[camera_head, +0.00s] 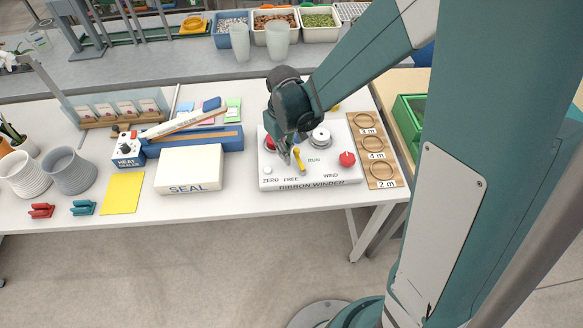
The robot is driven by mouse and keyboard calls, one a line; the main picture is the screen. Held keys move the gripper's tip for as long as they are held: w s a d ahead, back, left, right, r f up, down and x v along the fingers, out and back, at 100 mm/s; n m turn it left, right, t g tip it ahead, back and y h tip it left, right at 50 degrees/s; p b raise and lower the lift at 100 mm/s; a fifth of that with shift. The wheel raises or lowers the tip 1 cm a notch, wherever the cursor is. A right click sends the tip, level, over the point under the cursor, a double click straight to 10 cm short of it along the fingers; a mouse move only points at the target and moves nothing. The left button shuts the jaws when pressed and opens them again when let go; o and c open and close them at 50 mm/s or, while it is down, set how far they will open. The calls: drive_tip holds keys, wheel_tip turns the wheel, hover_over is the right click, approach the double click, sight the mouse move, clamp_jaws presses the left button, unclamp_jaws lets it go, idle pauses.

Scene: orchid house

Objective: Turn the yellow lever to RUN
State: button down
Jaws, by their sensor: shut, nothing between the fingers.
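The ribbon winder (327,177) is a pale box with printed labels ZERO, FREE, RUN and WIND, near the right end of the white table. Its yellow lever (299,160) stands between the FREE and RUN labels, its top leaning slightly left. My gripper (287,156) is shut and empty, pointing down just left of the lever at its upper end. I cannot tell whether the fingers touch the lever. The gripper body hides the back left of the winder.
On the winder are a red knob (347,159), a silver round part (320,137) and a white button (268,170). A wooden board with rings (369,140) lies right of it. The SEAL box (189,169) and blue heat sealer (205,139) stand left. The table's front edge is clear.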

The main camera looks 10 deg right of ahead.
drive_tip(key=shift+a, duration=0.2)
drive_tip(key=shift+a, duration=0.35)
idle(0.5)
drive_tip(key=shift+r, duration=0.1)
wheel_tip(320, 180, up, 8)
drive_tip(key=p, duration=0.4)
idle(0.6)
idle(0.3)
